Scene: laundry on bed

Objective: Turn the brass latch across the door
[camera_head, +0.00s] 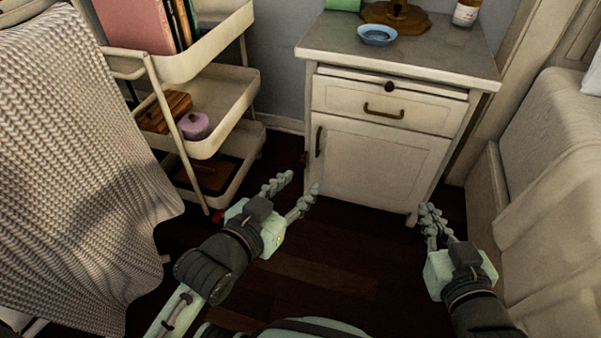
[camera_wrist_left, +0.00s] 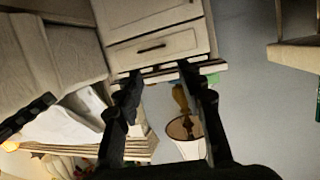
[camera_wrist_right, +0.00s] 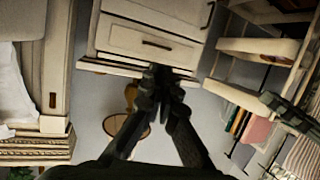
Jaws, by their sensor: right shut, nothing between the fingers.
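The white nightstand's door (camera_head: 375,165) is closed, with a dark bronze upright handle (camera_head: 319,141) at its left edge. I cannot make out a brass latch clearly in any view. My left gripper (camera_head: 301,183) is open and empty, in front of the nightstand's lower left corner and apart from it. In the left wrist view its fingers stand apart with the nightstand (camera_wrist_left: 155,25) beyond. My right gripper (camera_head: 431,208) is shut and empty, in front of the nightstand's lower right side. The right wrist view shows its fingers together before the nightstand drawer (camera_wrist_right: 150,42).
A blue bowl (camera_head: 377,35), a brown lamp base (camera_head: 396,14) and a bottle (camera_head: 466,12) stand on the nightstand. A cream shelf cart (camera_head: 236,97) stands left, beside a knitted blanket (camera_head: 75,170). The bed (camera_head: 550,140) is close on the right. The dark floor (camera_head: 320,275) between is clear.

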